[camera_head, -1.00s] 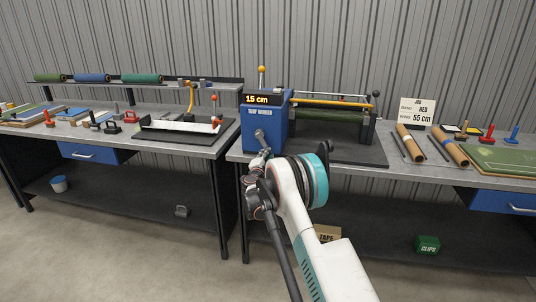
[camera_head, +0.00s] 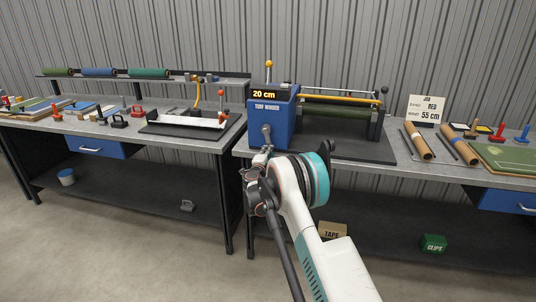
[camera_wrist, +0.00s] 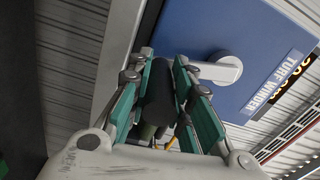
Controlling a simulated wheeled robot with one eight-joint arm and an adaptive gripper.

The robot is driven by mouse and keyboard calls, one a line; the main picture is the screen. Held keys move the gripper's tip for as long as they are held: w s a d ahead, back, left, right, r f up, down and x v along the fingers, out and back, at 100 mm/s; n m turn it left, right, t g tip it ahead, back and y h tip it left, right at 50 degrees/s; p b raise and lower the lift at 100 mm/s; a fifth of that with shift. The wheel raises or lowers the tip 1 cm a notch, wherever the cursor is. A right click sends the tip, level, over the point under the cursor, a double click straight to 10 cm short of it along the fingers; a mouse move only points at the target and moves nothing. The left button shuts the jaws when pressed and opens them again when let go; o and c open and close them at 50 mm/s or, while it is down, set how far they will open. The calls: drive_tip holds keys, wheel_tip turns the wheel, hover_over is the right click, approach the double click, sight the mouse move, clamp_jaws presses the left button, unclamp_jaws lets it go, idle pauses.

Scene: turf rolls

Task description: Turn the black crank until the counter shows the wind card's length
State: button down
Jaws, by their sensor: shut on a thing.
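The blue turf winder (camera_head: 284,122) stands on the bench, and its counter (camera_head: 266,94) reads 20 cm. The card (camera_head: 426,109) behind the bench's right part reads RED and 55 cm. The crank arm (camera_head: 267,134) is a grey metal lever on the winder's front, and it shows in the wrist view (camera_wrist: 222,70). My gripper (camera_head: 263,154) is in front of the winder, below the crank's hub. In the wrist view my gripper (camera_wrist: 172,95) is shut on the black crank handle (camera_wrist: 158,98), between its green-sided fingers. My wrist partly hides the handle in the head view.
A roller frame (camera_head: 340,110) with a yellow bar and green turf stands right of the winder. A black tray with a white strip (camera_head: 188,122) is on the left bench. TAPE (camera_head: 332,230) and CLIPS (camera_head: 434,243) boxes sit on the lower shelf.

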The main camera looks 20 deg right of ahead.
drive_tip(key=c, duration=1.5)
unclamp_jaws()
drive_tip(key=shift+w+r, duration=0.15)
drive_tip(key=shift+r, duration=0.1)
drive_tip(key=shift+o, duration=0.4)
drive_tip(key=shift+r, duration=0.1)
drive_tip(key=shift+d+f, duration=0.15)
drive_tip(key=shift+f, duration=0.1)
drive_tip(key=v, duration=1.2)
drive_tip(key=shift+c, duration=0.2)
